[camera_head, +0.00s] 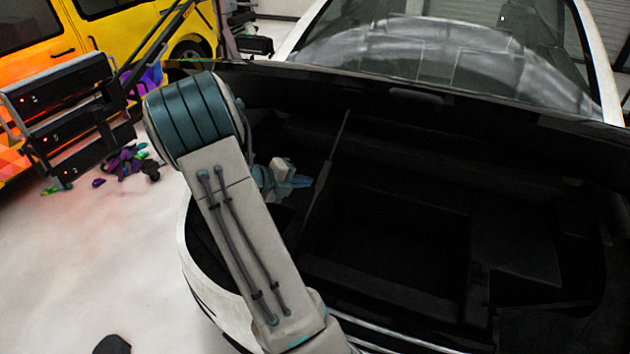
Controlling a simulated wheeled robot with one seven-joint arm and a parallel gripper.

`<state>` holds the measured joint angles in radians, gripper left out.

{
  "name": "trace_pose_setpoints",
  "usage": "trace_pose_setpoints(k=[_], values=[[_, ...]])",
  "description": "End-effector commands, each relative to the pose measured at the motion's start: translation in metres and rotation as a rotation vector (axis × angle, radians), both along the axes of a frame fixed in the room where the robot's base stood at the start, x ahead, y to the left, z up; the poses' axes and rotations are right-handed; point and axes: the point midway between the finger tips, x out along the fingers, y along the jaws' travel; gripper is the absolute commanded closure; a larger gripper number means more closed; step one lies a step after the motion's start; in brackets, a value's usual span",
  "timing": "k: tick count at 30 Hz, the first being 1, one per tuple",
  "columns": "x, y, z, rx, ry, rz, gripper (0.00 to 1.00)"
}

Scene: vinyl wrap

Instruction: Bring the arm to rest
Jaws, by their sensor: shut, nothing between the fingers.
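My arm rises from the bottom of the head view, bends at a teal-banded joint at upper left, and folds down behind its own grey link. My gripper (297,182) shows small and partly hidden just right of that link, over the left part of the car's open black compartment (390,225). It is shut with nothing in it. My arm hides part of the compartment's left side. I cannot tell whether the gripper touches the compartment.
The white car's windshield (440,45) lies behind the compartment. A yellow vehicle (40,45) stands at far left. Black equipment boxes (70,105) stand before it, with purple and green scraps (125,160) on the floor. The pale floor (90,260) at left is mostly clear.

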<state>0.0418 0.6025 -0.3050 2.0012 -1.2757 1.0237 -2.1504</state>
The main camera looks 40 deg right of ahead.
Motion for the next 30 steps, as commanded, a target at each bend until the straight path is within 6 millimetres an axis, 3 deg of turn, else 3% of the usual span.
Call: trace_pose_setpoints(k=[9,20,25,30], values=[[0.001,0.033,0.016,0.0,0.002,-0.018,1.0],[-0.003,0.04,0.019,0.011,-0.054,-0.049,1.0],[-0.022,0.065,0.026,0.071,-0.346,-0.225,1.0],[-0.049,0.106,0.035,0.157,-0.742,-0.517,1.0]])
